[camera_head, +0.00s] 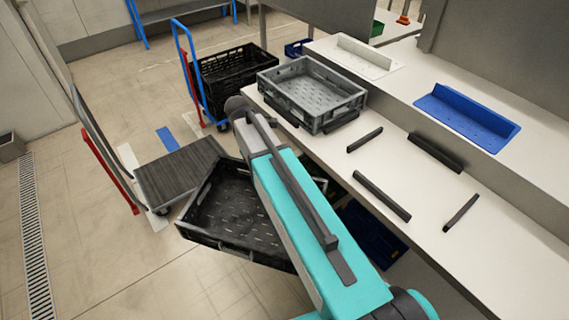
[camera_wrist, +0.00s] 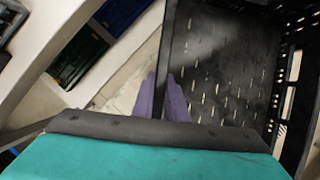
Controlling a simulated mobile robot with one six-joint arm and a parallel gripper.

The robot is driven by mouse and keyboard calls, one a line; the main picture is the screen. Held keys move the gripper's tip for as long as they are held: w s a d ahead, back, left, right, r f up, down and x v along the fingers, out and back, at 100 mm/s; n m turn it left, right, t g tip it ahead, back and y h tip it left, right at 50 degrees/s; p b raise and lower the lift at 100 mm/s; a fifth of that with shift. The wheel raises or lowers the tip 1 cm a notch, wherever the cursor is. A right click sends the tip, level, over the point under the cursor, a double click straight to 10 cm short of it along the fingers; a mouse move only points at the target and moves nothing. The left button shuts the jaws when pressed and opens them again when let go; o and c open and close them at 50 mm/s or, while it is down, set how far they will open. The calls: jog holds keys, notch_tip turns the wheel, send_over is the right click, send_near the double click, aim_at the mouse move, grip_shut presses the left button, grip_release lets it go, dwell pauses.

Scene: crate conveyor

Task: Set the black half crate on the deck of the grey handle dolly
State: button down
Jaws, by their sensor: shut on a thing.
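The black half crate (camera_head: 203,232) hangs low beside the bench in the head view, left of my teal arm, which hides its right part. The grey handle dolly (camera_head: 183,170) stands just beyond it, to the upper left. Its dark ribbed deck looks empty, and its near right edge is partly covered by the crate in the picture. My gripper (camera_wrist: 162,88) shows in the wrist view with purple fingers shut on the crate's wall (camera_wrist: 172,40). The perforated crate floor spreads to the right there and looks empty. The fingers are hidden in the head view.
A grey crate (camera_head: 343,105) stands on the white bench (camera_head: 425,205), with several dark bars and a blue angled plate (camera_head: 466,117). A blue-handled dolly (camera_head: 186,75) holding a black crate (camera_head: 236,65) stands behind the grey dolly. Open floor lies to the left and front.

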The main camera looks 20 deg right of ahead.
jog(key=a+f+b, duration=0.1)
jog(key=f, duration=0.2)
jog(key=shift+a+b, duration=0.35)
jog(key=shift+a, duration=0.05)
